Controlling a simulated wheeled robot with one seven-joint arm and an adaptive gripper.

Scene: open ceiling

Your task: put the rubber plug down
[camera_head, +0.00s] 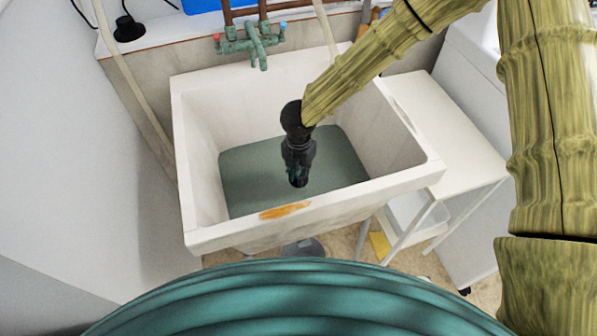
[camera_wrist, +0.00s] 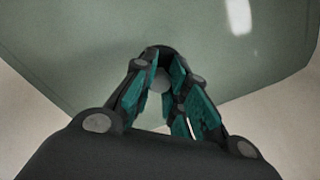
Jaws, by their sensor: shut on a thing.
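My gripper (camera_head: 298,176) points down inside the white sink (camera_head: 215,236), over the grey-green, water-like surface (camera_head: 248,180). The wrist view shows my teal and black fingers closed toward each other on a small, dark, rounded thing with a grey face, which I take to be the rubber plug (camera_wrist: 160,80). Most of the plug is hidden by the fingers. In the head view, I cannot tell it apart from the dark fingertips. I cannot tell whether it touches the surface below.
A green tap (camera_head: 255,42) with red and blue handles is at the back of the sink. The sink walls surround my gripper, with open room on both sides of it. A white side table (camera_head: 440,125) stands to the right. An orange stain marks the front rim.

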